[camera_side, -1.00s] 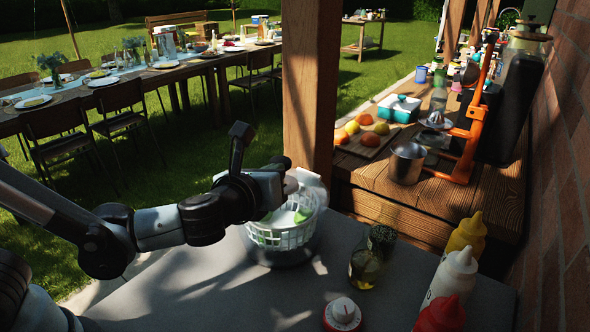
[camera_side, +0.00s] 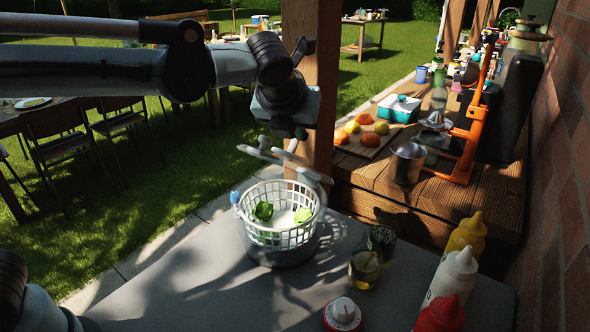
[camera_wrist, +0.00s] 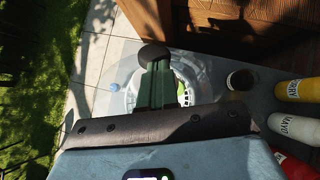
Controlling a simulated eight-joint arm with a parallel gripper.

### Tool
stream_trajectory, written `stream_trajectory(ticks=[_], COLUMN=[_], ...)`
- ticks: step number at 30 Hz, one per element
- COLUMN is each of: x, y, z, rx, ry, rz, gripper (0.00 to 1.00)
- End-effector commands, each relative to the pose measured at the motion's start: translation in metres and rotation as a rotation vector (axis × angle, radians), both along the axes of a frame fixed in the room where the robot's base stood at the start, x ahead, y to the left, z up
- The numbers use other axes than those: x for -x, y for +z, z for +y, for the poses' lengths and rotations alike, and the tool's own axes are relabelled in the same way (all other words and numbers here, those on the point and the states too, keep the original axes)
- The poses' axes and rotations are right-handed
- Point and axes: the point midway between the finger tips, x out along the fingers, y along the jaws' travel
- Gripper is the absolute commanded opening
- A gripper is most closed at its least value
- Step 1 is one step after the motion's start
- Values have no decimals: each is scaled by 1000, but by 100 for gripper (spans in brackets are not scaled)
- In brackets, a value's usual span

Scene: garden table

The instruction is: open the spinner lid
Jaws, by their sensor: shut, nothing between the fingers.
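The salad spinner stands on the grey counter in the side view. Its white slatted basket (camera_side: 282,236) sits in a grey base (camera_side: 285,256), with green leaves (camera_side: 263,211) inside. A pale, see-through lid (camera_side: 314,177) shows faintly above the back of the basket; its exact tilt is hard to tell. A small blue knob (camera_side: 234,197) is at the left rim, also in the wrist view (camera_wrist: 116,88). My gripper (camera_side: 290,146) is above the basket's back edge, shut and empty. In the wrist view its dark fingers (camera_wrist: 154,60) cover much of the spinner; contact with the lid is unclear.
A small glass jar (camera_side: 364,268) stands right of the spinner, near a red-and-white timer (camera_side: 343,313). A wooden post (camera_side: 310,100) rises close behind. The counter's front left is clear.

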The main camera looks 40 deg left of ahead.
Motion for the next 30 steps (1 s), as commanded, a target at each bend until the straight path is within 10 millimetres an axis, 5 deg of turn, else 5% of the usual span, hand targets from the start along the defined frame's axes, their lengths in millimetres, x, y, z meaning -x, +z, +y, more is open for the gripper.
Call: stream_trajectory(ticks=[19,30], x=[-57,-75], y=[16,17], z=[0,0], rx=[0,-1], ry=[0,0], rz=[357,370], gripper=[0,0])
